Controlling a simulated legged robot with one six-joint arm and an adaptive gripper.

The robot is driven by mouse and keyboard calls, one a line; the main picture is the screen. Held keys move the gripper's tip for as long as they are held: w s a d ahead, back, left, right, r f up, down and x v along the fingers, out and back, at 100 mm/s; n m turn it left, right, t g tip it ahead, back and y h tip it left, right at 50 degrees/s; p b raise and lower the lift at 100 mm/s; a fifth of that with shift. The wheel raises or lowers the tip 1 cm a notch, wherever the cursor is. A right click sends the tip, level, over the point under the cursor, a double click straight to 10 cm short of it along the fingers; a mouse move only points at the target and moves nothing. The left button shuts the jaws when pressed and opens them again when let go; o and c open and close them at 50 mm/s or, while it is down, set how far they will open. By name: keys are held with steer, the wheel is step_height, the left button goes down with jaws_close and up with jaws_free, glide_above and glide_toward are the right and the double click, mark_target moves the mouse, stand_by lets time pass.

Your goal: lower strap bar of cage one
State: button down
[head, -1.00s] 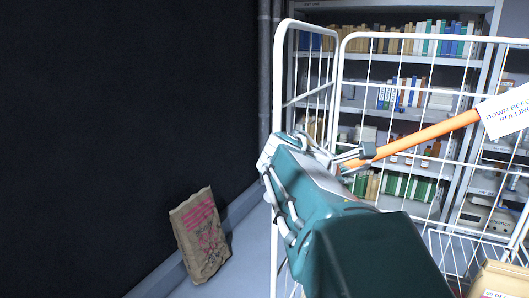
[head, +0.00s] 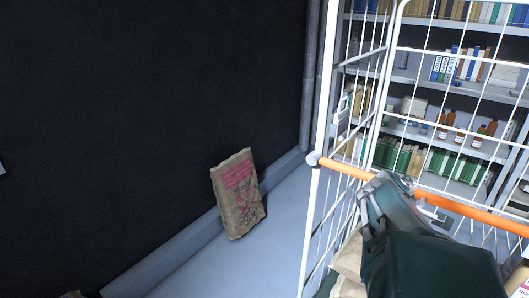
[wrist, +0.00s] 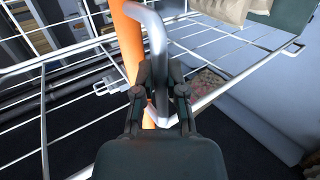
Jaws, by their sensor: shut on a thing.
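The orange strap bar (head: 345,168) runs across the front of the white wire cage (head: 312,230). Its left end sits at a round joint on the cage's left post, and it slopes gently down to the right. My gripper (head: 400,185) is at the bar, partly hiding its middle. In the wrist view, my gripper (wrist: 163,88) is shut on a grey bent handle (wrist: 158,45) beside the orange bar (wrist: 128,40). A small metal bracket (wrist: 112,88) shows on the wire left of the bar. Whether the bar rests in a bracket cannot be told.
A brown paper sack (head: 238,193) leans against the dark wall at left. Pale sacks (head: 350,262) lie inside the cage, partly behind my arm. Shelves with books and bottles (head: 440,70) stand behind. Grey floor (head: 270,250) is free between sack and cage.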

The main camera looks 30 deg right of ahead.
steer(key=shift+s+f, duration=0.1)
steer(key=shift+f, duration=0.3)
steer(key=c, duration=0.7)
jaws_free()
steer(key=shift+r, duration=0.15)
